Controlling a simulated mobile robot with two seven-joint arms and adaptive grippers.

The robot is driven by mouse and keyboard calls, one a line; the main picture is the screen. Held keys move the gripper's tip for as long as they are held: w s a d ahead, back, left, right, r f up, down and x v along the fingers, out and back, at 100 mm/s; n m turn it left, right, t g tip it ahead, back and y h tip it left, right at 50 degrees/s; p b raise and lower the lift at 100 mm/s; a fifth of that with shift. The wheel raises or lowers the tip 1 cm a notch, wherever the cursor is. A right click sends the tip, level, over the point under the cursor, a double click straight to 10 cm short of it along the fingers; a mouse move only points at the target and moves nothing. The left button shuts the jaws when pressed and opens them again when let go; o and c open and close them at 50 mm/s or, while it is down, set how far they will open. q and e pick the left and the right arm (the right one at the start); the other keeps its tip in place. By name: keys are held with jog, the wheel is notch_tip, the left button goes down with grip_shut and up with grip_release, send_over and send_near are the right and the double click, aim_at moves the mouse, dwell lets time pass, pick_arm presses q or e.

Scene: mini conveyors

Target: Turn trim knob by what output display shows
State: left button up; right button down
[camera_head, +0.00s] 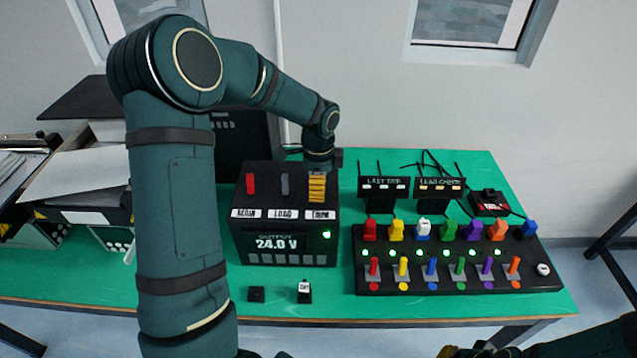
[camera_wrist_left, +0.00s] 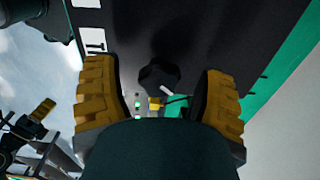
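The black power unit (camera_head: 285,215) stands on the green bench, and its output display (camera_head: 277,243) reads 24.0 V. A green lamp glows right of the digits. My left gripper (camera_head: 317,188) points down at the right end of the unit's top, and its yellow fingers hide the control there. In the left wrist view, a dark trim knob (camera_wrist_left: 159,78) with a white pointer lies between the fingers, with visible gaps on both sides. The left gripper is open.
A red lever (camera_head: 250,184) and a grey lever (camera_head: 285,184) stand left of the gripper on the unit. A black switch panel (camera_head: 455,283) with coloured switches lies to the right. Two small signs (camera_head: 384,187) stand behind it. Small black blocks (camera_head: 304,292) lie in front.

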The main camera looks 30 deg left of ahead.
pick_arm(q)
jog(key=shift+r, duration=0.1)
notch_tip(320, 180, up, 12)
dwell(0.5)
dwell(0.5)
